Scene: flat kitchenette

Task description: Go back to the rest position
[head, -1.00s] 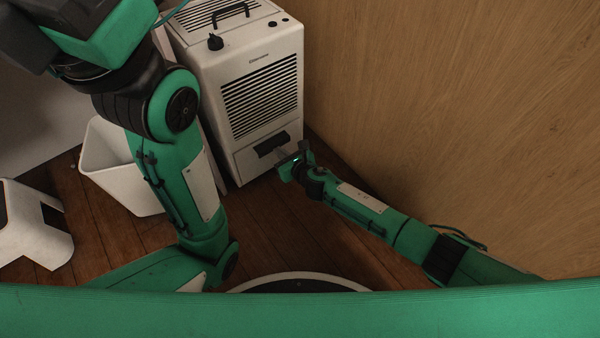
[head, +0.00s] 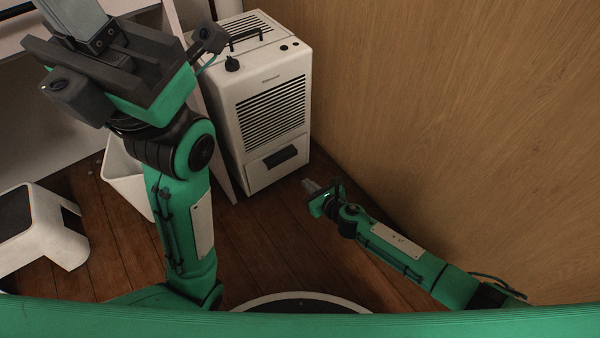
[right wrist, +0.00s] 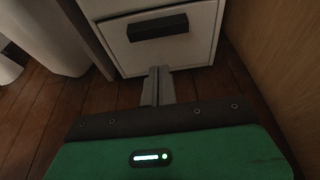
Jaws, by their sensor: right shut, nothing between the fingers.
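My right gripper (head: 311,187) is low over the wooden floor, in front of the white louvred appliance. Its two fingers are together and empty; they also show in the right wrist view (right wrist: 158,84), pointing toward the appliance's lower front panel. In the head view a gap of floor lies between the fingertips and the appliance. My left gripper (head: 76,18) is large at the upper left. Its grey fingers sit side by side as one block, with nothing seen between them; their tips are near or past the picture's top edge.
The white appliance (head: 240,98) has a dark recessed handle (head: 280,157) on its front panel, which looks flush. A wooden wall (head: 430,110) closes the right side. A white bin (head: 122,178) and a white stool (head: 35,228) stand left. Floor (head: 265,230) is bare between my arms.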

